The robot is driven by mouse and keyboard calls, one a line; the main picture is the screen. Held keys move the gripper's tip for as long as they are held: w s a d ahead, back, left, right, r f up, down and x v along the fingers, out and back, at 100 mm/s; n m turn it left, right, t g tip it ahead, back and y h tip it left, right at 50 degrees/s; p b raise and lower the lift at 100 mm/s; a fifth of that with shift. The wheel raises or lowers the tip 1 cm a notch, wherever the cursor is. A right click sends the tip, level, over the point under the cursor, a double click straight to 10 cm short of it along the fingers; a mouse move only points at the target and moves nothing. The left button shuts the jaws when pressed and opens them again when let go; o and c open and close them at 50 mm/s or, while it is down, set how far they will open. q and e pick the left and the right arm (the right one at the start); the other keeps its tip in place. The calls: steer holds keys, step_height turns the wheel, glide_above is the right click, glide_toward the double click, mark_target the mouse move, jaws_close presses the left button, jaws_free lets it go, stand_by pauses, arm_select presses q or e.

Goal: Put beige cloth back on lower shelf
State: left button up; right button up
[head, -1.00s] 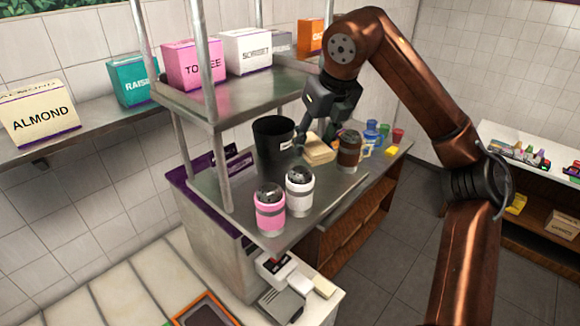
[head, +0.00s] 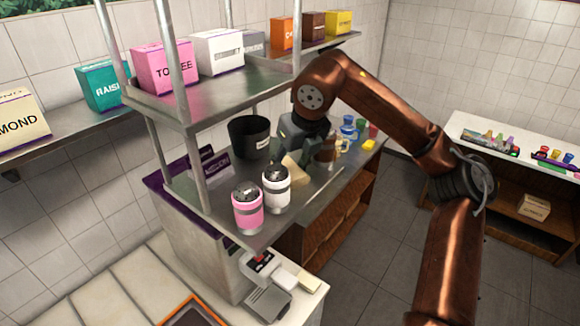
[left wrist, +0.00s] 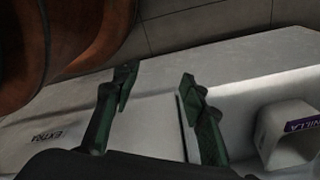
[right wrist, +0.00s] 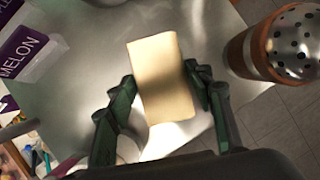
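The beige cloth (head: 296,169) is a folded, block-like pad on the metal counter (head: 318,200), between the black bin and the brown cup. My right gripper (right wrist: 162,84) is directly over the cloth, hiding part of it in the head view. In the right wrist view its fingers stand apart on either side of the cloth (right wrist: 160,75), close to its edges; a firm grip does not show. Brown wooden shelving (head: 318,220) is under the counter. My left gripper (left wrist: 155,88) is open and empty above a pale surface in the left wrist view; the head view does not show it.
A black bin (head: 249,140), a pink cup (head: 247,210), a white cup (head: 276,190) and a brown spotted-lid cup (right wrist: 282,45) stand around the cloth. A metal upper shelf (head: 205,100) on posts overhangs the counter's left part. Grey floor is clear at right.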

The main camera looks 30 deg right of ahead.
steer(key=shift+o, duration=1.4)
steer(key=v, duration=1.2)
